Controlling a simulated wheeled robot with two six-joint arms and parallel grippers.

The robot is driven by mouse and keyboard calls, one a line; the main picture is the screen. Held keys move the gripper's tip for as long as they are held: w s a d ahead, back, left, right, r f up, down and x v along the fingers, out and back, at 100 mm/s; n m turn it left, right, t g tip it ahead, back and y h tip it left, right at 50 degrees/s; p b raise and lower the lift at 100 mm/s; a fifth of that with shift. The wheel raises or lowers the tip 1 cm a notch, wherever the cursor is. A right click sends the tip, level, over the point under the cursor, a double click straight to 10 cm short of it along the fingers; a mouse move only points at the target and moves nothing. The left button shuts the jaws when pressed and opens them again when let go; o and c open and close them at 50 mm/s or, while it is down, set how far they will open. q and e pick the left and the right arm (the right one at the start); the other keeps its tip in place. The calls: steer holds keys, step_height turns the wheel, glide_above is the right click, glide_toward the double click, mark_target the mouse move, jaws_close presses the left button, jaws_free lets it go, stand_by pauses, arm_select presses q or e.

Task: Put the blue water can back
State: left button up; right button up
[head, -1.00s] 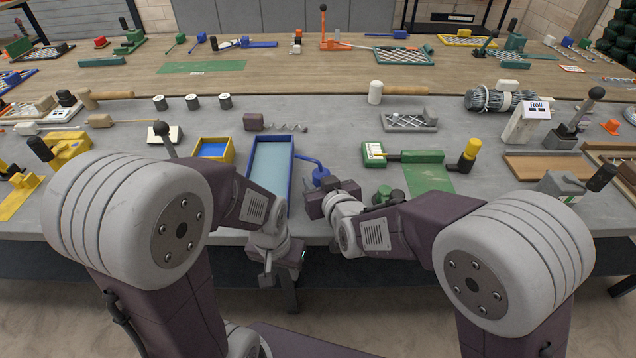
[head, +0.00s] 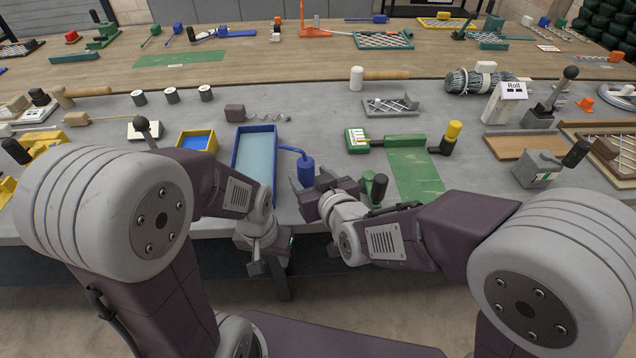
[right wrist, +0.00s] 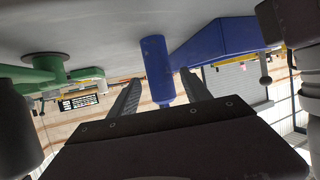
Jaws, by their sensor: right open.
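My right gripper (head: 312,183) is open at the can's near side. In the right wrist view the can (right wrist: 156,62) lies between the two spread fingers, with room visible on both sides and nothing gripped. My left gripper (head: 256,264) hangs low in front of the bench edge, away from the can. I cannot make out whether its fingers are open or shut.
A green-handled tool (head: 375,186) stands close to the right of my right gripper. A green mat (head: 413,172) lies further right. A yellow box with blue inside (head: 198,142) sits left of the tray. Clear grey bench lies behind the can.

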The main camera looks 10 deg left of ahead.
steer(key=v, duration=0.6)
steer(key=shift+s+d, duration=0.1)
steer(key=shift+d, duration=0.05)
